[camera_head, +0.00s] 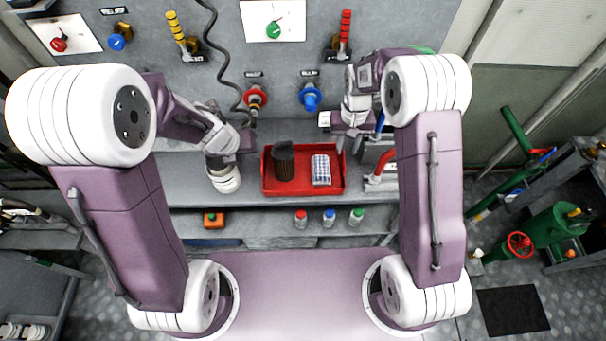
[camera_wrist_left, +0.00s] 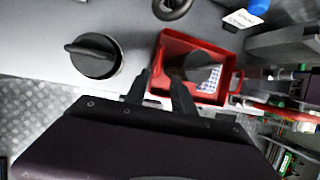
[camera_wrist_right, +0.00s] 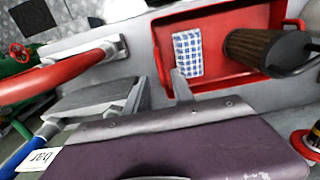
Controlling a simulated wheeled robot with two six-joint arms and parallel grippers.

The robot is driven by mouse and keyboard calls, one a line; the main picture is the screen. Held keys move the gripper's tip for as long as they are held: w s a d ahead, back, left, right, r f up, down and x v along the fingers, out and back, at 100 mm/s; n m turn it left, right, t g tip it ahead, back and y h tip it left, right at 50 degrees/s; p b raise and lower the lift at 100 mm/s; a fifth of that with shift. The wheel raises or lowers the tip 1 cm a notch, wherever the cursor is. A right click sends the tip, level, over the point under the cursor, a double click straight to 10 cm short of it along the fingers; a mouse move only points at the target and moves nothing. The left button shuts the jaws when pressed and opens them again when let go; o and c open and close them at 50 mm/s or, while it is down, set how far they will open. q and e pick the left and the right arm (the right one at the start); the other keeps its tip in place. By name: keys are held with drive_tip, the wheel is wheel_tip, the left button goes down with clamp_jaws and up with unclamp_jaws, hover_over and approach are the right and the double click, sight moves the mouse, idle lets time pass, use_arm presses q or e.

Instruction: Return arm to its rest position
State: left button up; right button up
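My left gripper (camera_head: 249,143) is over the grey counter, left of the red tray (camera_head: 268,185). In the left wrist view its two dark fingers (camera_wrist_left: 162,74) stand apart with nothing between them. My right gripper (camera_head: 342,150) is near the tray's right rear corner. In the right wrist view its fingers (camera_wrist_right: 159,78) are apart and empty, close to the tray edge. The tray holds a dark brown ribbed cup-like object (camera_head: 284,163) and a blue-and-white checked item (camera_head: 321,170). Neither gripper visibly holds anything.
A red lever (camera_wrist_right: 60,78) stands close to my right gripper. A black round knob (camera_wrist_left: 95,55) is left of the tray in the left wrist view. Red (camera_head: 256,97) and blue (camera_head: 311,97) valves project from the panel behind. Several small bottles (camera_head: 329,217) stand below the counter.

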drive_tip(key=shift+r, duration=0.6)
